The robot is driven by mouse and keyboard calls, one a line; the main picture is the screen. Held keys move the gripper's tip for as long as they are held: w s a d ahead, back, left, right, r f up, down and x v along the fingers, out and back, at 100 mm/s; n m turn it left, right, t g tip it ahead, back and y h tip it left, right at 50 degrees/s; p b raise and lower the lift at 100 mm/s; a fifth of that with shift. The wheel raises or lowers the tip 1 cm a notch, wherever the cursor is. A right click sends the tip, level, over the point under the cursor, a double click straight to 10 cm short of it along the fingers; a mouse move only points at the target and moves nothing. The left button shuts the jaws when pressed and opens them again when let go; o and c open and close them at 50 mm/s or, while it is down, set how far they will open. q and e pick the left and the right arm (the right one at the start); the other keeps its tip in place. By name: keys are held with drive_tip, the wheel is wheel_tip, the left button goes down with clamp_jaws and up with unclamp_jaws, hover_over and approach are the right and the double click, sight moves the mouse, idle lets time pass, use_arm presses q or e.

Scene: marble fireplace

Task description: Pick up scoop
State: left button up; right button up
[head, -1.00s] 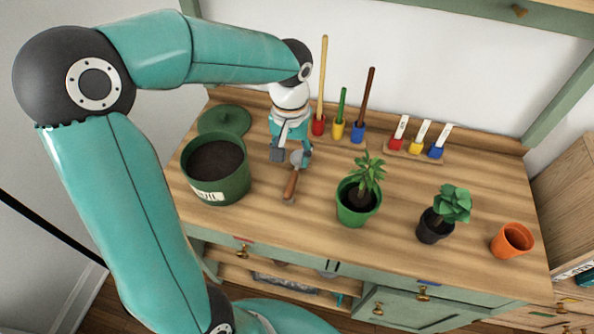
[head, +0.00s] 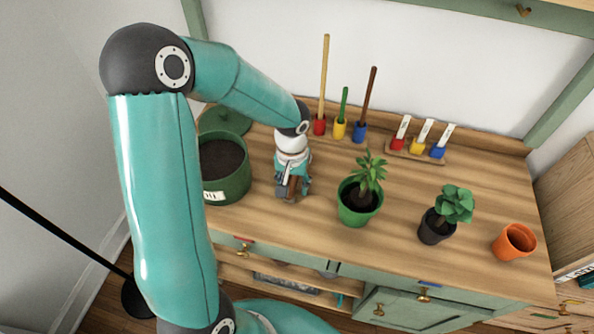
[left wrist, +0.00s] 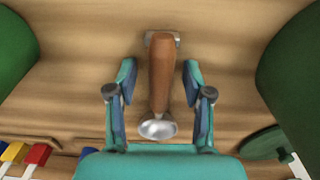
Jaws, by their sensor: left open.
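The scoop (left wrist: 162,75) has a brown wooden handle and a rounded silvery metal end. In the left wrist view it lies between the two fingers of my left gripper (left wrist: 160,95), which is open. The fingers stand apart from the handle on both sides. In the head view my left gripper (head: 293,190) points down over the scoop (head: 292,187) and covers most of it. The scoop is on the wooden worktop, between the soil pot and the leafy green pot. My right gripper is not in view.
The green soil pot (head: 228,180) stands close left of my gripper, its lid (head: 232,121) behind it. A green potted plant (head: 356,215) stands close right. Coloured holders with upright sticks (head: 339,130) stand behind. A black pot (head: 433,230) and an empty orange pot (head: 513,243) are farther right.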

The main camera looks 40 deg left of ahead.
use_arm(q)
clamp_jaws()
idle(0.3)
drive_tip(key=shift+r, duration=0.1)
wheel_tip(320, 180, up, 28)
drive_tip(key=p, duration=0.2)
idle(0.3)
